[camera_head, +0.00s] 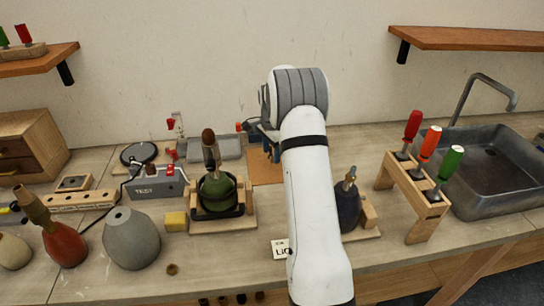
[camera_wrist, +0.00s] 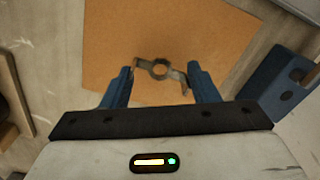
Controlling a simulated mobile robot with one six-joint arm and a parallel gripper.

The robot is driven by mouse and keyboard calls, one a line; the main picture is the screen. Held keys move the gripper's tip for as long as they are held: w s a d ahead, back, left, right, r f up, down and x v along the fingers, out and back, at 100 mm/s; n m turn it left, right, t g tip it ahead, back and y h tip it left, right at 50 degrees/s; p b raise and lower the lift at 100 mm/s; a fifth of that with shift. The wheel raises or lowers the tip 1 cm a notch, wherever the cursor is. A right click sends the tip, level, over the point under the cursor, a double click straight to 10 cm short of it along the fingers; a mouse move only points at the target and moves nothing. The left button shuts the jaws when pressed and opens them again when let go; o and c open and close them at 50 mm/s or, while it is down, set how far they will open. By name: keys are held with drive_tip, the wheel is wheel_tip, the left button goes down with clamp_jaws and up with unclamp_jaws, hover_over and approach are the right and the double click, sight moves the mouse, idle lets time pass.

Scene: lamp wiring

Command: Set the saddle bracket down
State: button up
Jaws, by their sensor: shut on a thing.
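The saddle bracket (camera_wrist: 160,69) is a small grey metal piece with a round hole in its middle and an arm to each side. In the wrist view it sits between the two blue fingers of my gripper (camera_wrist: 161,85), which is shut on it. An orange-brown mat (camera_wrist: 205,28) lies below it. I cannot tell whether the bracket touches the mat. In the head view my gripper (camera_head: 270,148) is over the back middle of the bench, and my arm hides the bracket and part of the mat (camera_head: 262,172).
A blue block (camera_wrist: 283,85) with holes stands right of the mat. A green lamp base (camera_head: 217,192) in a wooden cradle is left of my arm, and a dark lamp base (camera_head: 347,205) is right of it. A grey tray (camera_head: 228,148) and a screwdriver rack (camera_head: 418,190) stand nearby.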

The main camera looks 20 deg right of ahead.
drive_tip(key=shift+f, duration=1.35)
drive_tip(key=shift+f, duration=0.15)
drive_tip(key=o, duration=1.1)
